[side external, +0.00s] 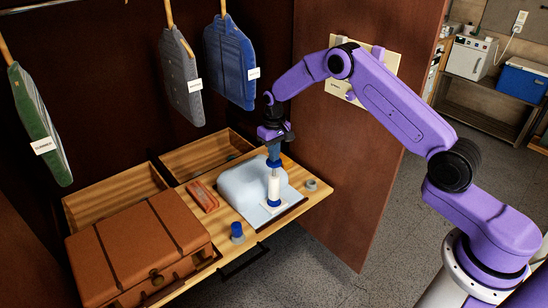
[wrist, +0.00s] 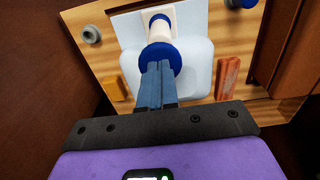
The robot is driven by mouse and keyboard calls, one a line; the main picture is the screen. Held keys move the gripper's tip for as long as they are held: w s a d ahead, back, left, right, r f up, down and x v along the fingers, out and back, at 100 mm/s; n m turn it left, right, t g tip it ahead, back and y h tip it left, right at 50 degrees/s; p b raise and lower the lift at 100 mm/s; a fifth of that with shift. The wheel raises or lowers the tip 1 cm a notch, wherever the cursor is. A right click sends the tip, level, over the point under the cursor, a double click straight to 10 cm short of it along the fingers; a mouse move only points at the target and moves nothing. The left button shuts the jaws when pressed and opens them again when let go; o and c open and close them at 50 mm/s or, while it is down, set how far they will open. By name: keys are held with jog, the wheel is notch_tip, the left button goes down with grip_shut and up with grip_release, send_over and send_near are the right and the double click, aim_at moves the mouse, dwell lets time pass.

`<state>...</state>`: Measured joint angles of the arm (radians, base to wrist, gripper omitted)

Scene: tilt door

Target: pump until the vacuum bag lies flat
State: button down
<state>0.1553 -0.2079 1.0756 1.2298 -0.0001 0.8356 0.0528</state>
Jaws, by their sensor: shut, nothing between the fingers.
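The vacuum bag (side external: 240,182) is pale blue-white and lies on the wooden shelf. Its body is puffed up into a rounded mound; it also shows in the wrist view (wrist: 195,62). The pump (side external: 273,188), a white cylinder with blue ends, stands upright at the bag's front right; the wrist view shows its blue top (wrist: 160,56) and white body. My gripper (side external: 273,161) is directly above the pump, pointing down. Its fingers (wrist: 156,72) are closed together, with the tips at the blue top. Whether they touch it is hard to tell.
A brown suitcase (side external: 140,250) fills the shelf's left. A blue-capped jar (side external: 237,233), red bar (side external: 203,196) and grey ring (side external: 311,185) lie around the bag. A yellow block (wrist: 114,88) shows in the wrist view. Garments hang behind; a brown door (side external: 360,160) stands at right.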

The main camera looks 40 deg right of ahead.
jog(key=shift+f, duration=2.15)
jog(key=shift+r, duration=2.6)
jog(key=shift+f, duration=2.6)
